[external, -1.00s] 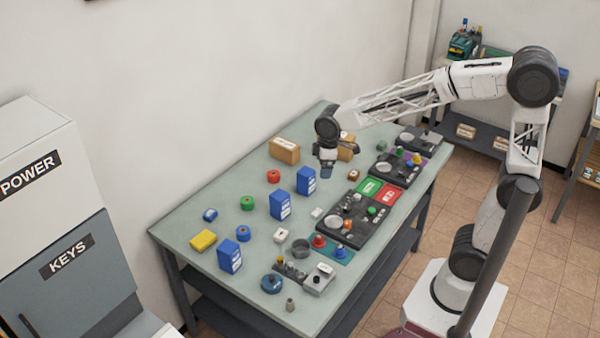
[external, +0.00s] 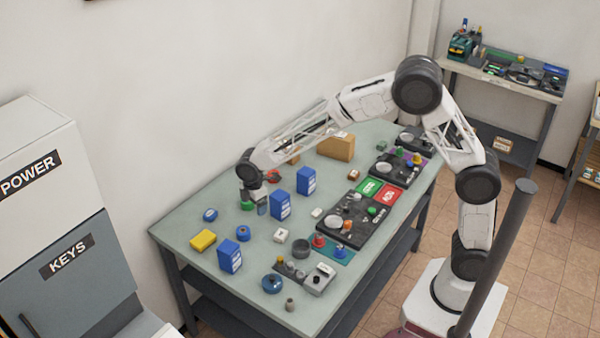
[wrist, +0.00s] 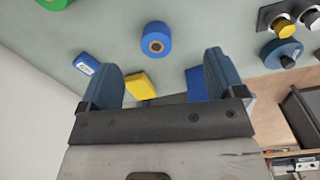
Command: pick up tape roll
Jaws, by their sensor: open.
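Several roll-shaped items lie on the grey-green table (external: 325,195), and I cannot tell which one is meant by the tape roll. A blue roll with an orange core (wrist: 156,40) lies just beyond my fingertips in the wrist view; it also shows in the external view (external: 243,234). A green roll (external: 246,206) is partly behind my gripper (external: 256,204) in the external view, and its edge shows in the wrist view (wrist: 55,3). A red roll (external: 273,176) is partly covered by my arm. In the wrist view my gripper (wrist: 163,72) is open with nothing between its fingers.
Blue boxes (external: 281,206) stand right of my gripper. A yellow block (external: 203,239) and a small blue item (external: 210,214) lie to the left. A big round blue item (external: 272,283) is near the front. Control panels (external: 356,220) fill the right side.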

